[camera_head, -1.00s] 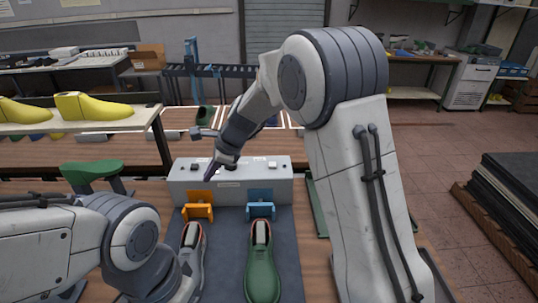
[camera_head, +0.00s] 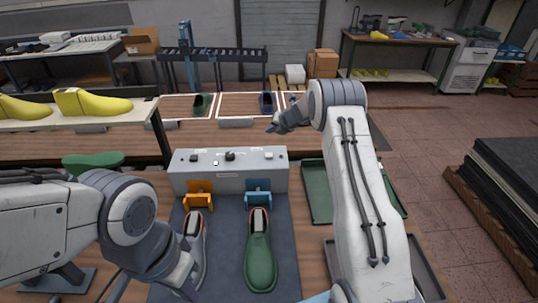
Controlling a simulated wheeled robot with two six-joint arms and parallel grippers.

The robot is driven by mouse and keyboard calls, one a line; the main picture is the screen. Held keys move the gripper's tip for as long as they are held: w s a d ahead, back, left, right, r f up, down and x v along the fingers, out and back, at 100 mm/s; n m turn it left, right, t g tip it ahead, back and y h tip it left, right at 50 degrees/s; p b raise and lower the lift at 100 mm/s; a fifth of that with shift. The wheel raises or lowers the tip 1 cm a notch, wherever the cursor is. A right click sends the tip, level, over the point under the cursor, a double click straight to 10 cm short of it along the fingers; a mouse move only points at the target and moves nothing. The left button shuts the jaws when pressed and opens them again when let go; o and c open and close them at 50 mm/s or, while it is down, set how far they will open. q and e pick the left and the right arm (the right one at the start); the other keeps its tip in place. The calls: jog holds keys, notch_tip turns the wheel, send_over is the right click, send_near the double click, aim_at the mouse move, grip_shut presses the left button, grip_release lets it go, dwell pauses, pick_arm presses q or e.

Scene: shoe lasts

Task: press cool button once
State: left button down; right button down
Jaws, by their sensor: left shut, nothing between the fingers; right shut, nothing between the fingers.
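A grey control box (camera_head: 228,180) stands at the back of the dark mat. Its top carries a small dark button at the left (camera_head: 194,157), a small pale button (camera_head: 215,162), a black knob (camera_head: 230,156) and another pale button at the right (camera_head: 268,155). The labels are too small to read, so I cannot tell which is the cool button. My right gripper (camera_head: 272,128) is shut and empty, raised apart from the box, beyond its right end in the picture.
An orange clamp (camera_head: 199,195) and a blue clamp (camera_head: 258,193) stand before the box. A grey shoe (camera_head: 193,240) and a green shoe (camera_head: 260,262) lie on the mat (camera_head: 226,265). A green tray (camera_head: 318,200) is to the right. A shelf with yellow lasts (camera_head: 92,102) is at the left.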

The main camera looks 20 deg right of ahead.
aim_at(270, 156)
jog(key=shift+f, duration=0.1)
notch_tip(270, 156, down, 8)
jog(key=b, duration=0.8)
jog(key=shift+f, duration=0.3)
dwell(1.4)
jog(key=shift+f+b, duration=0.35)
jog(key=shift+f, duration=0.05)
jog(key=shift+f+b, duration=0.35)
jog(key=shift+f, duration=0.25)
dwell(0.5)
jog(key=shift+a+r, duration=0.1)
jog(key=shift+r+p, duration=0.9)
jog(key=shift+p, duration=0.1)
